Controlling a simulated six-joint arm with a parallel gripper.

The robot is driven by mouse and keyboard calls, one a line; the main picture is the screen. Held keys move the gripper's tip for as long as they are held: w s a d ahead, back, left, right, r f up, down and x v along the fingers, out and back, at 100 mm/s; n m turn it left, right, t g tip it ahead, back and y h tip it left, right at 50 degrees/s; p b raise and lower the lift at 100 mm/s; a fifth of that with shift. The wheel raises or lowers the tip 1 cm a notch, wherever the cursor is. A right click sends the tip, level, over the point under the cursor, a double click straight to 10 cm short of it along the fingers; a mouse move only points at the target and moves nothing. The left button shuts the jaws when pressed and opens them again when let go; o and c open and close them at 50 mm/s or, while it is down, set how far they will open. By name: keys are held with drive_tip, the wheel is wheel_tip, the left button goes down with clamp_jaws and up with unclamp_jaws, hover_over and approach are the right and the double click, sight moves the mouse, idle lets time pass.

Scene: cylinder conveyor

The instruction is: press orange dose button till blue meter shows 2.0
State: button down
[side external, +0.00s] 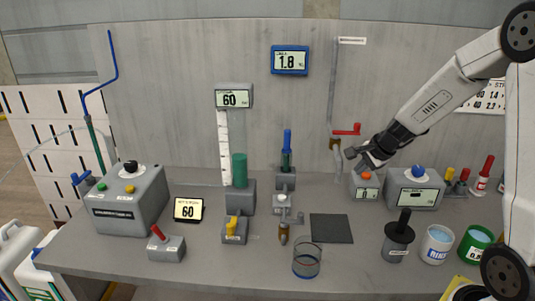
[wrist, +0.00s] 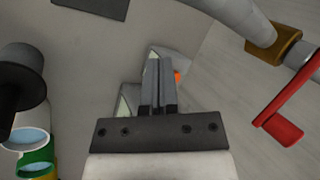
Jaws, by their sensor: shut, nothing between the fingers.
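The orange dose button (side external: 367,175) sits on top of a small grey box (side external: 364,192) with a little display on its front. The blue meter (side external: 290,60) on the back wall reads 1.8. My gripper (side external: 358,160) is shut and empty, with its fingertips just above and beside the orange button. In the wrist view my shut fingers (wrist: 158,65) point down at the grey box, and an edge of the orange button (wrist: 177,77) shows to their right. I cannot tell whether the fingertips touch the button.
A red-handled tap (side external: 346,130) stands behind and left of my gripper. A grey unit with a blue knob (side external: 417,170) is close on the right. A dark spool (side external: 400,235) and a blue-filled cup (side external: 437,244) stand in front. A dark mat (side external: 331,228) lies to the left.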

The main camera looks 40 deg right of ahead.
sight(369, 175)
drive_tip(key=w+d+m+t, duration=0.1)
drive_tip(key=w+d+m, duration=0.1)
drive_tip(key=d, duration=0.6)
drive_tip(key=w+d+m+t, duration=0.2)
drive_tip(key=d+m, duration=0.3)
drive_tip(key=d, duration=0.3)
drive_tip(key=shift+w+r+m, duration=0.3)
drive_tip(key=shift+w, duration=0.2)
drive_tip(key=shift+f, duration=0.15)
drive_tip(key=shift+f, duration=4.25)
drive_tip(key=shift+f, duration=0.95)
drive_tip(key=shift+r, duration=0.15)
drive_tip(key=shift+a+r, duration=0.1)
drive_tip(key=shift+r, duration=0.65)
drive_tip(key=shift+r, duration=0.15)
